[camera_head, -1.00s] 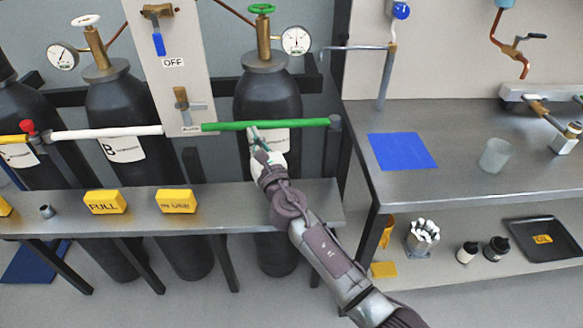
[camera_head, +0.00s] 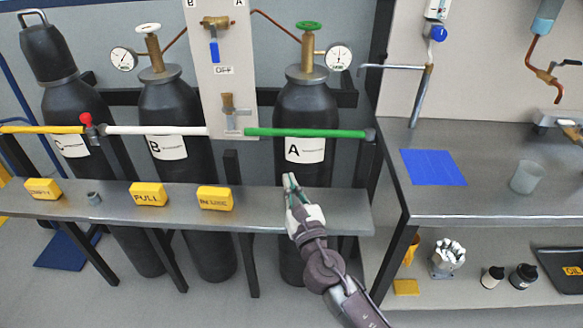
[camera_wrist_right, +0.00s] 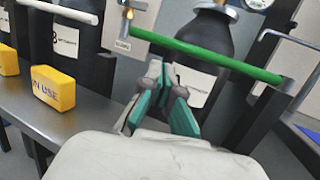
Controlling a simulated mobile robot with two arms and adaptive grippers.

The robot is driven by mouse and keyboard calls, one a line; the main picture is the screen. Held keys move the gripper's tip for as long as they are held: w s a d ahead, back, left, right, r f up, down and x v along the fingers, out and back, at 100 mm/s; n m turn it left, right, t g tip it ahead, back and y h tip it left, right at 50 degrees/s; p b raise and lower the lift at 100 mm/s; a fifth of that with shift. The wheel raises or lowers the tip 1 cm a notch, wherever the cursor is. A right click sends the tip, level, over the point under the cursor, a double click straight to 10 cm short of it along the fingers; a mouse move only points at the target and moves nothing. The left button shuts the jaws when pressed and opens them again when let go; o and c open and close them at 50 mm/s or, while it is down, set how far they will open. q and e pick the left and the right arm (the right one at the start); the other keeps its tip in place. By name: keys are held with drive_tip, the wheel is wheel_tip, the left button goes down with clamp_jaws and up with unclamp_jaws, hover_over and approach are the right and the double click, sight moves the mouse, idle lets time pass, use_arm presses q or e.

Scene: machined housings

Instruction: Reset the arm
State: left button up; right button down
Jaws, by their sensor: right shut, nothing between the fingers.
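My right gripper (camera_head: 291,182) is shut and empty, in front of the lower part of the black cylinder labelled A (camera_head: 306,105). It is just above the narrow grey shelf (camera_head: 255,217) and below the green bar (camera_head: 305,132), apart from that bar. In the right wrist view, the gripper's green fingers (camera_wrist_right: 163,98) point toward the cylinder and its white label. My right arm comes in from the bottom of the head view. My left gripper does not show.
Yellow blocks reading IN USE (camera_head: 215,198) and FULL (camera_head: 148,194) sit left on the shelf. Cylinders B (camera_head: 178,110) and C (camera_head: 72,120) stand behind bars. A metal bench (camera_head: 480,200) with a blue sheet (camera_head: 433,167) and a beaker (camera_head: 527,177) is at right.

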drive_tip(key=s+d+f+m+g+h, duration=0.3)
drive_tip(key=s+d+f+m+h, duration=0.25)
drive_tip(key=d+m, duration=0.55)
drive_tip(key=s+d+f+m+g+h, duration=0.4)
drive_tip(key=s+d+f+m, duration=0.2)
drive_tip(key=d+m, duration=0.5)
drive_tip(key=s+d+f+m+g+y, duration=0.1)
drive_tip(key=s+f+m+g, duration=0.25)
drive_tip(key=s+m, duration=0.6)
drive_tip(key=s+f+m+g+y, duration=0.2)
drive_tip(key=s+m+g, duration=0.35)
drive_tip(key=s, duration=0.65)
wheel_tip(320, 180, down, 22)
drive_tip(key=s+f+p, duration=0.1)
drive_tip(key=p, duration=0.2)
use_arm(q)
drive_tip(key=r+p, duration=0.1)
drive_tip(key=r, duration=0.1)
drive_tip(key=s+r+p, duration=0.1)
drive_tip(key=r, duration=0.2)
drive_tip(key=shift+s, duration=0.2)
use_arm(e)
drive_tip(key=s+d+f+g, duration=0.2)
drive_tip(key=s+d+f, duration=0.1)
drive_tip(key=s+f, duration=1.1)
drive_tip(key=s, duration=0.3)
drive_tip(key=shift+s+f+m, duration=0.25)
drive_tip(key=shift+m, duration=0.05)
